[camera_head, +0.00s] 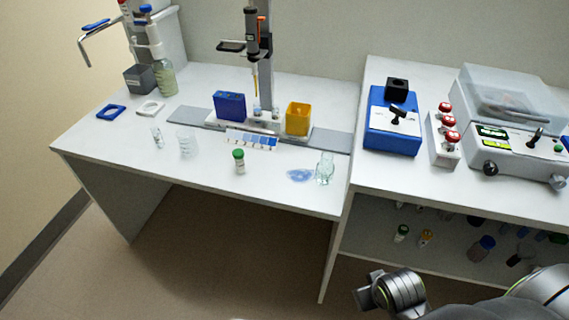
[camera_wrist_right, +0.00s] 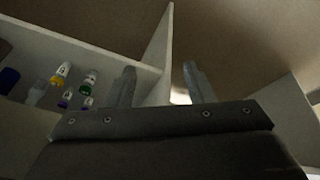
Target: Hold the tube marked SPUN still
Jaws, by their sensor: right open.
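I cannot read the word SPUN on anything in view. A small vial with a green cap (camera_head: 239,161) stands upright on the left bench; its label is too small to read. Small glass pieces (camera_head: 158,138) stand to its left, and I cannot tell whether one is the tube. My right gripper (camera_wrist_right: 158,85) is open and empty in the right wrist view, its two fingers apart below the shelf. In the head view my right arm is at the bottom right, in front of the right bench, away from the vial. My left gripper is not in view.
A blue box (camera_head: 230,106) and a yellow box (camera_head: 298,119) stand under a dispenser on the left bench. A glass flask (camera_head: 325,168) stands near its right edge beside a blue spill (camera_head: 300,175). Capped bottles (camera_wrist_right: 60,75) stand on the shelf under the right bench.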

